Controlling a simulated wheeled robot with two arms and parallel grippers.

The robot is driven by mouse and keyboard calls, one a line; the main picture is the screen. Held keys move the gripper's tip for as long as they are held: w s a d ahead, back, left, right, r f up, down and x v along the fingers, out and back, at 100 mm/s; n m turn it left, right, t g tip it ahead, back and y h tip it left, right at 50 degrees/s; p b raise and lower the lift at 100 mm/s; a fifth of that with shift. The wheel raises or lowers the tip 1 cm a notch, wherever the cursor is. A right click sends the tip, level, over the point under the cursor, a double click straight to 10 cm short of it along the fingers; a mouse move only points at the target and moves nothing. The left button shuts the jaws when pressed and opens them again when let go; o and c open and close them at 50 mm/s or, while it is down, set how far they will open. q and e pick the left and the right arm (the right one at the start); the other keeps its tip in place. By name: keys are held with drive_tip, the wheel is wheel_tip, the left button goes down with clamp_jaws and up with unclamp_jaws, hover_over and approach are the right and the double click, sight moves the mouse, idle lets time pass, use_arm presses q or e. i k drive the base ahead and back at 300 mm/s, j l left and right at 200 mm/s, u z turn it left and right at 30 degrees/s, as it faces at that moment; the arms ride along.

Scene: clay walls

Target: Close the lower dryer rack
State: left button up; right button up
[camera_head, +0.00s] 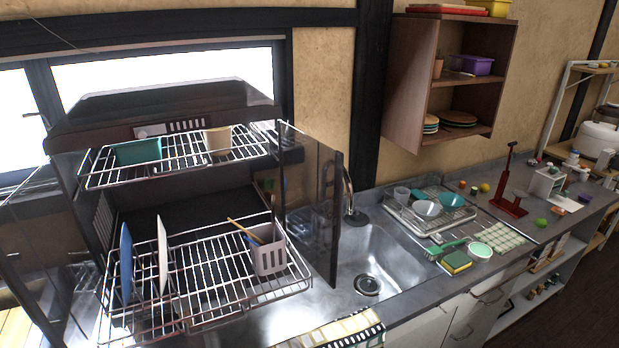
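The dish dryer (165,100) is a dark cabinet on the left of the head view, with its glass doors open. Its lower rack (215,283) is a wire rack pulled out toward the front. It holds a blue plate (126,262) and a white plate (162,255), both upright, and a grey utensil basket (268,258) with a wooden-handled utensil in it. The upper rack (185,165) also sticks out and holds a teal container (138,151) and a cream cup (218,139). Neither of my grippers shows in this view.
The right glass door (325,210) stands open beside the lower rack, next to the sink (370,270). A patterned cloth (345,332) hangs at the front counter edge. A dish tray (430,215) and a sponge (456,262) lie right of the sink.

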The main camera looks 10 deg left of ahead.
sight(242, 311)
drive_tip(key=k+l, duration=0.15)
drive_tip(key=l, duration=0.25)
drive_tip(key=k+l, duration=0.1)
drive_tip(key=l, duration=0.25)
drive_tip(key=k+l+u, duration=0.1)
drive_tip(key=l, duration=0.3)
drive_tip(key=k, duration=0.05)
